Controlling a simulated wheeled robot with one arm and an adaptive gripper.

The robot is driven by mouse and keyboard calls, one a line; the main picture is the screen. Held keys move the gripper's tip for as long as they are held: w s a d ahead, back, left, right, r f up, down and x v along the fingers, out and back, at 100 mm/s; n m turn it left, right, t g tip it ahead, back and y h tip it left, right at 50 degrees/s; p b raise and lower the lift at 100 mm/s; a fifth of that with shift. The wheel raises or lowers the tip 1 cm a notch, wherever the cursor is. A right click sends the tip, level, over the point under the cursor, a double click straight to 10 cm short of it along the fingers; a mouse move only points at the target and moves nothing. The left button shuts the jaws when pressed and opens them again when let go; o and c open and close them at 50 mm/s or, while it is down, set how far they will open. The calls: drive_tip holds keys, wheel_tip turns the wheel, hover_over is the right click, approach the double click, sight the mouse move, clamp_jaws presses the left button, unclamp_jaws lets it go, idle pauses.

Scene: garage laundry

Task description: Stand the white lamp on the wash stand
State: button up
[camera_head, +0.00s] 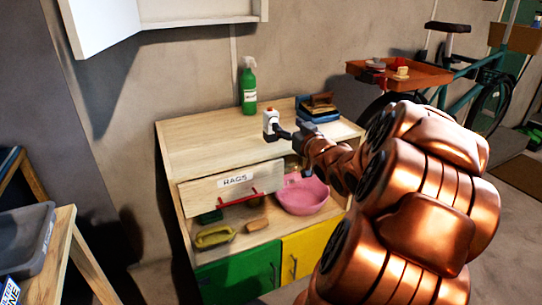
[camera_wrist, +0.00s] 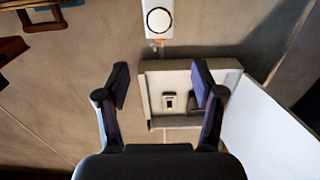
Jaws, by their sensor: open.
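The white lamp (camera_head: 269,120) is a small white block with a red spot on top. In the head view it appears upright against the pale wooden top of the wash stand (camera_head: 200,145); its base contact is unclear. The wrist view seems upside down and shows the lamp (camera_wrist: 158,18) at the top edge, with a round dark-ringed face, partly cut off. My gripper (camera_head: 284,134) is at the lamp's lower right in the head view. Its fingers (camera_wrist: 160,78) are spread, with the lamp outside the gap between them. I cannot tell whether they touch.
A RAGS drawer (camera_head: 232,188) sticks out in front, with a pink basin (camera_head: 303,195) below. An open white wall cabinet (camera_wrist: 150,92) holds a small item. The left top is clear.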

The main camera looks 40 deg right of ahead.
drive_tip(key=s+a+f+g+y, duration=0.1)
drive_tip(key=a+f+g+y, duration=0.1)
drive_tip(key=a+f+g, duration=1)
drive_tip(key=s+a+f+n+g+y, duration=0.2)
drive_tip(key=s+a+g, duration=0.1)
drive_tip(key=s+a, duration=0.9)
drive_tip(key=s+a+f+n+g+y, duration=0.1)
drive_tip(key=s+a+g, duration=0.3)
drive_tip(key=s+a, duration=0.9)
drive_tip(key=a+f, duration=0.1)
drive_tip(key=a, duration=0.2)
drive_tip(key=shift+s+n+g+y, duration=0.15)
drive_tip(key=shift+n+g+y, duration=0.15)
drive_tip(key=shift+n+y, duration=0.1)
wheel_tip(320, 180, up, 25)
drive_tip(key=s+p, duration=0.1)
drive_tip(key=p, duration=2.2)
drive_tip(key=shift+t+p, duration=0.35)
drive_tip(key=shift+t, duration=0.05)
